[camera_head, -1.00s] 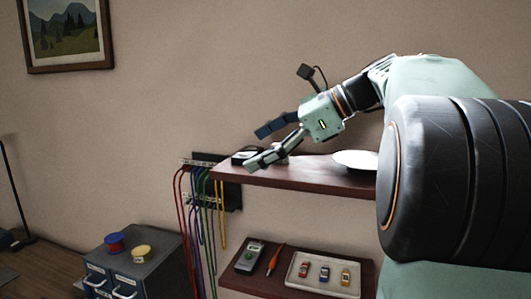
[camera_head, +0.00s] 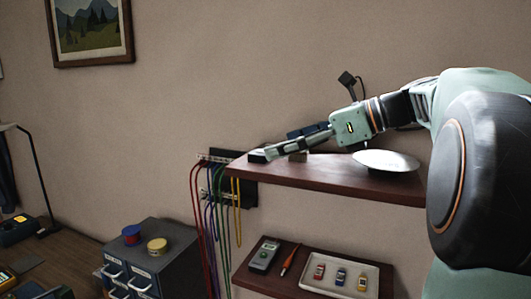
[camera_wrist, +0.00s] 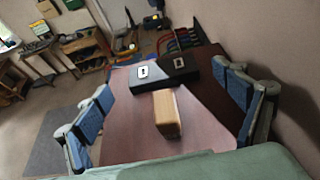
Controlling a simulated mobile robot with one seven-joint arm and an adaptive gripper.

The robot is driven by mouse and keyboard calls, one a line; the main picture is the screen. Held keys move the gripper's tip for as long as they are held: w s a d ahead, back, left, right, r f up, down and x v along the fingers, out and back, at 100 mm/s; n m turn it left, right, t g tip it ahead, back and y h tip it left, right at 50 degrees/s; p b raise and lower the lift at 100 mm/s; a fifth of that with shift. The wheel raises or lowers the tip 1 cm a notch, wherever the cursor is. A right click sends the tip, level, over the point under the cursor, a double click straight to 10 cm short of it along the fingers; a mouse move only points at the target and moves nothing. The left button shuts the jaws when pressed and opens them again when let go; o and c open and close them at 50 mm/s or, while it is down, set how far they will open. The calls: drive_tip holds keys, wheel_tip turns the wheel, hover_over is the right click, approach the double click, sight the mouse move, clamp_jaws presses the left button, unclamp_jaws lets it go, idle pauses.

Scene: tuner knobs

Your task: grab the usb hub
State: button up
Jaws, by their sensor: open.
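In the head view only a dark shape shows at the shelf's left end, partly behind my fingers. My gripper (camera_wrist: 163,83) is open and empty, with blue-padded fingers spread wide to either side of the shelf items. In the head view my gripper (camera_head: 280,143) is low over the shelf's left part.
A tan block (camera_wrist: 167,114) stands on the upper shelf (camera_head: 330,180), nearer me than the black box. A white dish (camera_head: 386,161) sits on the shelf to the right. Coloured cables (camera_head: 213,205) hang at its left end. A lower shelf holds a tray (camera_head: 340,288) and tools.

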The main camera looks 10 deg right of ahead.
drive_tip(key=shift+x, duration=1.55)
drive_tip(key=shift+d, duration=0.1)
drive_tip(key=shift+c, duration=0.4)
drive_tip(key=c, duration=1.2)
